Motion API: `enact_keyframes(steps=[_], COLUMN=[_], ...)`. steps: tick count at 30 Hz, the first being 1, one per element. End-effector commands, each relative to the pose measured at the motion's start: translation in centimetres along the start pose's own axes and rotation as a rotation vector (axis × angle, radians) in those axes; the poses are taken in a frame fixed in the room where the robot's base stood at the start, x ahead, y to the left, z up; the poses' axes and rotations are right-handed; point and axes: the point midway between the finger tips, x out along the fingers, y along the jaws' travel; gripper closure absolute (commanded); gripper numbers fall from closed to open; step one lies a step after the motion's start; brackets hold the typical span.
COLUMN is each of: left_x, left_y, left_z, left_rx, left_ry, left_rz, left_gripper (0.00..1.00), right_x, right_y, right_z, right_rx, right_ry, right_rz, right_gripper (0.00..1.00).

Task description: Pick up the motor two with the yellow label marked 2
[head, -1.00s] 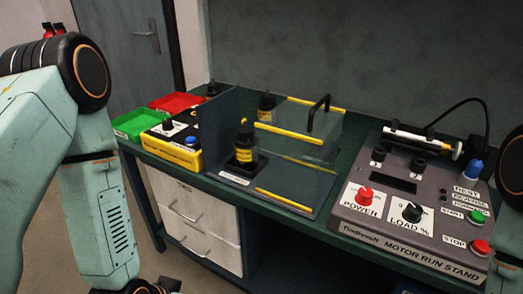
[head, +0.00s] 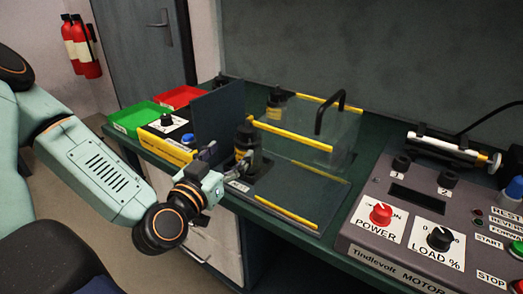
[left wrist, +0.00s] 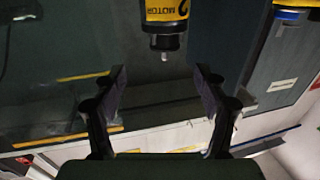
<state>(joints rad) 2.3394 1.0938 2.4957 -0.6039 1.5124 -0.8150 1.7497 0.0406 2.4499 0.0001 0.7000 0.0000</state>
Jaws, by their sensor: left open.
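Motor two (head: 247,138) is a black cylinder standing upright in a dark holder on the bench, in front of the dark upright panel. In the left wrist view it appears upside down at the top (left wrist: 165,12), with its yellow label reading MOTOR and 2. My left gripper (head: 226,160) is low beside the motor, on its near left side, and partly covers its lower part in the head view. In the left wrist view the fingers (left wrist: 159,78) are open and empty, with the motor beyond their tips. My right gripper is not in view.
Another dark motor with a yellow label (head: 276,103) stands behind, near a clear cover (head: 315,135) with a black handle. A dark panel (head: 218,118) rises left of motor two. Green (head: 140,117) and red (head: 178,97) trays lie left; the motor run stand (head: 415,220) is right.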

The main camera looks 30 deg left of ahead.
Motion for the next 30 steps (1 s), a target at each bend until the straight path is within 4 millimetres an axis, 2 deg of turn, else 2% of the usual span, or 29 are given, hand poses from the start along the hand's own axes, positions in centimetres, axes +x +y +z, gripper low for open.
enact_keyframes(steps=[5,13,18,26,30], left_x=[1.0,4.1,5.8,7.2,9.1], left_y=[-0.4,-0.5,-0.5,-0.4,-0.3], left_z=[0.0,0.1,0.0,0.0,0.1], left_rx=[0.002,0.003,0.001,0.000,0.003], left_ry=[0.012,0.009,0.006,0.007,0.008], left_rz=[-0.006,-0.009,-0.008,-0.007,-0.007], left_gripper=[0.28,0.28,0.28,0.28,0.28], right_x=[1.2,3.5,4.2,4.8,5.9], right_y=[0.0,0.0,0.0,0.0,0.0], right_z=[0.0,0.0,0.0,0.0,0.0], right_rx=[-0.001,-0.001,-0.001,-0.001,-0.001], right_ry=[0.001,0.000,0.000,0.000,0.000], right_rz=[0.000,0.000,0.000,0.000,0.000], right_gripper=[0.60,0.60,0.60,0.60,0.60])
